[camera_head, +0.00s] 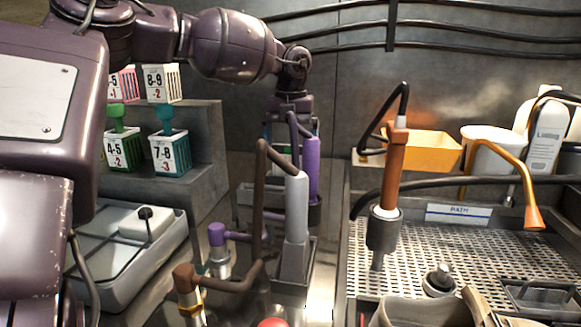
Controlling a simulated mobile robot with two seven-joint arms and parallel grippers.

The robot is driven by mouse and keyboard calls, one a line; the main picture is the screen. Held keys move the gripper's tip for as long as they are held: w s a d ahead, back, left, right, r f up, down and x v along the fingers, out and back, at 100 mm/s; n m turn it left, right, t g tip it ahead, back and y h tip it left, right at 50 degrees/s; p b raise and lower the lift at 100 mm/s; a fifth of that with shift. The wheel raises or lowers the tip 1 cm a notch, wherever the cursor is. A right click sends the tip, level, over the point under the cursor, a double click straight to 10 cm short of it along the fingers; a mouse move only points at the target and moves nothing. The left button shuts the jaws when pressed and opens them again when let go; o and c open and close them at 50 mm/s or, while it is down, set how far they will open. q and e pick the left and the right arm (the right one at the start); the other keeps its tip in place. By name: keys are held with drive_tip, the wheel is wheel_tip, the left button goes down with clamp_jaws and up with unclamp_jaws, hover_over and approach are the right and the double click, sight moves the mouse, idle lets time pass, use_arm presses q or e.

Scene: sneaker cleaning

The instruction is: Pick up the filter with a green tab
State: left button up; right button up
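A small white slotted filter box (123,152) marked 4-5 has a green tab (116,116) on top and stands on the lower step of the grey rack at left. Beside it, another filter box (170,156) marked 7-8 has a teal tab. Two more boxes sit on the step above: a pink and white one (123,84) and a white one (161,84) marked 8-9. My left arm reaches across above the rack. Its gripper (291,108) hangs at the back, right of the boxes and apart from them. My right gripper is out of view.
A grey tray (150,250) lies below the rack (203,150). Brown and purple taps (215,272) and upright bottle-like tools (297,215) stand mid-counter. At right are a perforated sink grid (410,262), an orange bin (425,150) and a copper spout (515,165).

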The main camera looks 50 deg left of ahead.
sight(290, 166)
use_arm(q)
wheel_tip(290, 166, down, 4)
drive_tip(key=shift+a+f, duration=0.1)
drive_tip(key=shift+f, duration=0.1)
drive_tip(key=shift+r, duration=0.1)
drive_tip(key=c, duration=0.6)
